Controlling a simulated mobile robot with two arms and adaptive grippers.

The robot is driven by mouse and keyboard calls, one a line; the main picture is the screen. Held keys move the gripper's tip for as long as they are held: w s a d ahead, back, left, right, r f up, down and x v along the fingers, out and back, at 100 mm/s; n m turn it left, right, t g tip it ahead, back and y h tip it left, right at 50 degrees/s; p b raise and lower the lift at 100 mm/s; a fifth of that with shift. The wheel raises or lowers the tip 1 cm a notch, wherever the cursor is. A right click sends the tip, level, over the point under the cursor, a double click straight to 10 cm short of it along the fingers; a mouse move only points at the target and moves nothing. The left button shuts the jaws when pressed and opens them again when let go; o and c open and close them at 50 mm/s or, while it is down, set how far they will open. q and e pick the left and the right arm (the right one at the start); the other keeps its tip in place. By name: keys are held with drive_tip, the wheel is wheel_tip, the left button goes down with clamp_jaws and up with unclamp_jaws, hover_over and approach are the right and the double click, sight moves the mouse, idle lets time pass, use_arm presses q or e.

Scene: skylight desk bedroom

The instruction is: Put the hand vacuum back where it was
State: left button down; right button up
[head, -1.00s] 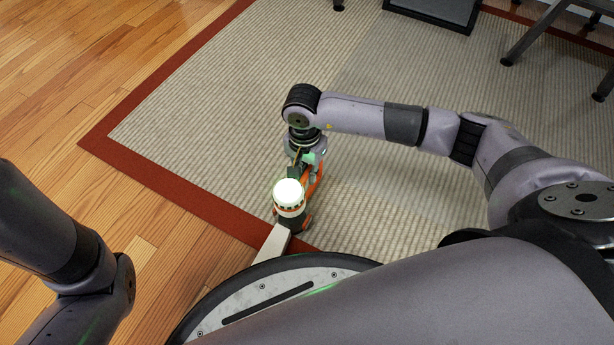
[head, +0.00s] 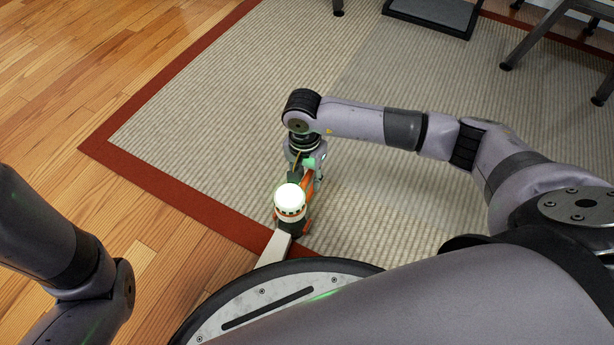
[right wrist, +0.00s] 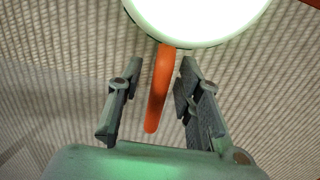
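The hand vacuum (head: 291,199) has a bright white round top, a banded dark body and an orange handle. It appears upright, low over or on the rug edge by my base; its underside is hard to see. In the right wrist view its white top (right wrist: 198,15) fills the upper edge and the orange handle (right wrist: 159,92) reaches between my fingers. My right gripper (head: 308,172) is directly behind the vacuum. In the right wrist view the gripper (right wrist: 160,78) is open, one finger each side of the handle, with visible gaps. My left arm shows at left; its gripper is out of frame.
A beige rug (head: 230,110) with a red border lies on the wooden floor (head: 90,70). A dark box-like object (head: 435,12) and chair legs (head: 530,38) stand at the top right. The rug between them and my right arm is clear.

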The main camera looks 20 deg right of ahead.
wheel_tip(320, 180, up, 12)
drive_tip(key=p, duration=0.6)
drive_tip(key=shift+w+a+p, duration=0.15)
drive_tip(key=shift+w+p, duration=0.15)
